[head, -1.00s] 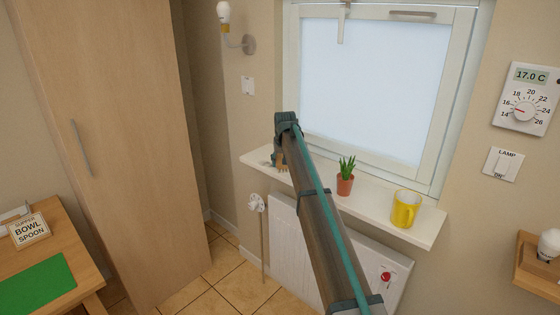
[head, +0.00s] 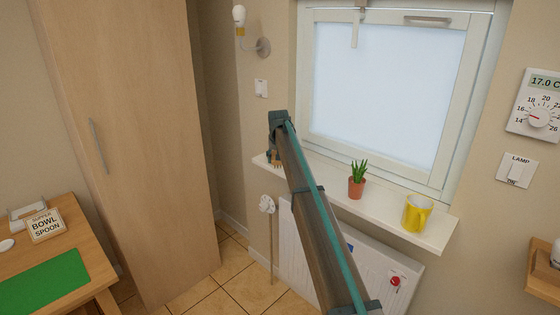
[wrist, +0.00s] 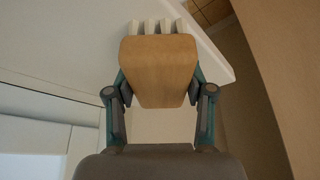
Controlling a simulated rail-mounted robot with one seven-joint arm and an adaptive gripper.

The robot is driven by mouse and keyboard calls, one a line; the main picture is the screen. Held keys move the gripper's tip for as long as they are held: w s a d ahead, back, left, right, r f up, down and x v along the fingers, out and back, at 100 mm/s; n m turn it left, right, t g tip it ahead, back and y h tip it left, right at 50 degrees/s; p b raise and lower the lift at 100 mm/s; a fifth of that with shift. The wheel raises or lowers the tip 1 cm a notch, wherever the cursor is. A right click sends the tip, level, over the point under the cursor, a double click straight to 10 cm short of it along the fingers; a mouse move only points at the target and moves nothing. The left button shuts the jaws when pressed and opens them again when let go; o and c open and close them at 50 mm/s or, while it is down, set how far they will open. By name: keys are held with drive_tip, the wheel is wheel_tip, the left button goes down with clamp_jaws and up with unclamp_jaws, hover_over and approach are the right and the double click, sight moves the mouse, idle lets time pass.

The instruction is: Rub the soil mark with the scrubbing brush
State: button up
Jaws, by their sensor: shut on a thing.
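The scrubbing brush, a wooden block with pale bristles, fills the middle of the wrist view (wrist: 158,70). My gripper (wrist: 158,88) is shut on the block, one finger on each side. The bristles point away from me, over the white window sill (wrist: 60,50) near its rounded corner. In the head view the gripper is mostly hidden by my arm, at the left end of the sill (head: 388,212); only a small brown bit of the brush (head: 276,161) shows. I cannot tell whether the bristles touch the sill. I see no soil mark; the brush or arm may hide it.
On the sill a potted plant (head: 357,184) and a yellow mug (head: 417,213) stand right of my arm. The window (head: 385,95) is behind, a radiator (head: 375,270) below. A tall wooden cabinet (head: 130,140) and a table (head: 75,230) stand at left.

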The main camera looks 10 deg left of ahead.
drive_tip(key=shift+w+a, duration=0.6)
drive_tip(key=shift+a, duration=0.15)
drive_tip(key=shift+w+a+r, duration=0.15)
drive_tip(key=shift+a, duration=0.05)
drive_tip(key=shift+r+p, duration=1.35)
drive_tip(key=shift+r, duration=2.6)
